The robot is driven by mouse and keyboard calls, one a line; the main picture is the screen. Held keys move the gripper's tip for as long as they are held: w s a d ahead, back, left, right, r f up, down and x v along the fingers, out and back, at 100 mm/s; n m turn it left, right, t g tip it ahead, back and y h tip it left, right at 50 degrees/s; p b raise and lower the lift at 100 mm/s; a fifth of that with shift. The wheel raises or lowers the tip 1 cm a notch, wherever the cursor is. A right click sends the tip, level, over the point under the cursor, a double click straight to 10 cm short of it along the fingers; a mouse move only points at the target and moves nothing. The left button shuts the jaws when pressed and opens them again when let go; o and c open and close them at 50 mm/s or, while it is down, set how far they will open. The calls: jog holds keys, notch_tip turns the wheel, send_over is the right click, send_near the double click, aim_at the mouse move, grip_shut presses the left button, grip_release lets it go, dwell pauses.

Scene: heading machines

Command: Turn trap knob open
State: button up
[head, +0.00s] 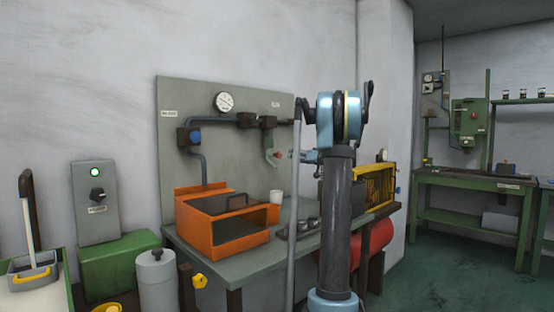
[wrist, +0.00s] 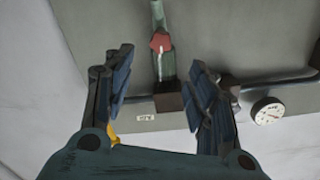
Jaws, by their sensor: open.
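The trap knob is a small red knob (head: 277,155) on the grey-green trap body (head: 268,143), below the pipe on the grey back panel. In the wrist view the red knob (wrist: 160,42) shows between and a little beyond my fingers, on the pale green trap body (wrist: 164,68). My gripper (head: 294,155) is just right of the knob in the head view, partly hidden by my own arm. In the wrist view my gripper (wrist: 160,62) has its two blue fingers spread wide, with nothing held between them. The fingers appear apart from the knob.
A dark pipe joins a block (wrist: 168,105) near the trap.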

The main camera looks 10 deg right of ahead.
aim_at(280, 155)
jog(key=x, duration=1.3)
jog(key=shift+w+a, duration=0.1)
jog(key=shift+a, duration=0.05)
